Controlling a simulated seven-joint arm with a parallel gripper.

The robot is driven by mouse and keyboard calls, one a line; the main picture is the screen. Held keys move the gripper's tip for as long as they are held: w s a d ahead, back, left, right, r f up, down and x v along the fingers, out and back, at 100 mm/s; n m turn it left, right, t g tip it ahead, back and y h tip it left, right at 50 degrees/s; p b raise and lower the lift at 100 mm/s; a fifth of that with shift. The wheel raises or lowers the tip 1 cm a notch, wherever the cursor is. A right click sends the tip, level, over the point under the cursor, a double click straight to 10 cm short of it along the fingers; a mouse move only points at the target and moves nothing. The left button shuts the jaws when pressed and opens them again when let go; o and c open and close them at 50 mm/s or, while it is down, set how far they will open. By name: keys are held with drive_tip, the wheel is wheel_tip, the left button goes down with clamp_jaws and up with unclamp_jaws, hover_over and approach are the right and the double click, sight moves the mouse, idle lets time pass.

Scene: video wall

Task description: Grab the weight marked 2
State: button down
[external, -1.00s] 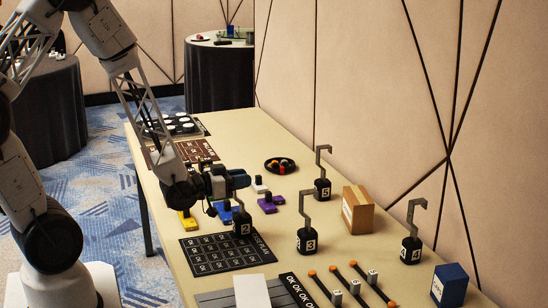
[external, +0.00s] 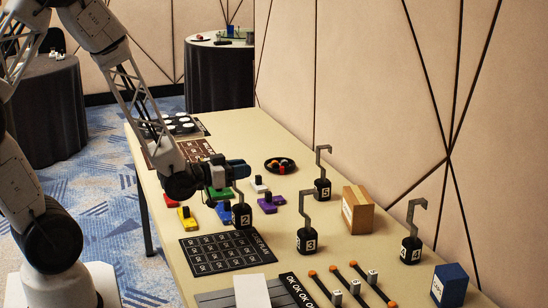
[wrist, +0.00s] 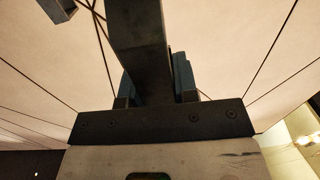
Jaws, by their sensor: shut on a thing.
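The weight marked 2 (external: 242,218) is a black block with a white number label and a grey hook on top. It hangs upright below my gripper (external: 240,170), near the back edge of the black number grid. My gripper is shut on the upper part of its hook. In the wrist view, a wide dark bar of the hook (wrist: 140,50) runs between the two fingers of my gripper (wrist: 155,85). Whether the block's base clears the table cannot be told for sure.
Weights 3 (external: 307,240), 5 (external: 322,189) and 4 (external: 411,249) stand to the right.

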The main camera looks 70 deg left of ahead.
drive_tip(key=shift+r, duration=0.45)
drive_tip(key=shift+s+d, duration=0.1)
drive_tip(key=shift+s, duration=0.25)
drive_tip(key=s+d+r, duration=0.1)
drive_tip(key=s+d, duration=0.2)
drive_tip(key=s, duration=1.1)
drive_tip(key=shift+s+d+r, duration=0.15)
drive_tip(key=shift+s+d, duration=0.2)
drive_tip(key=shift+d, duration=0.05)
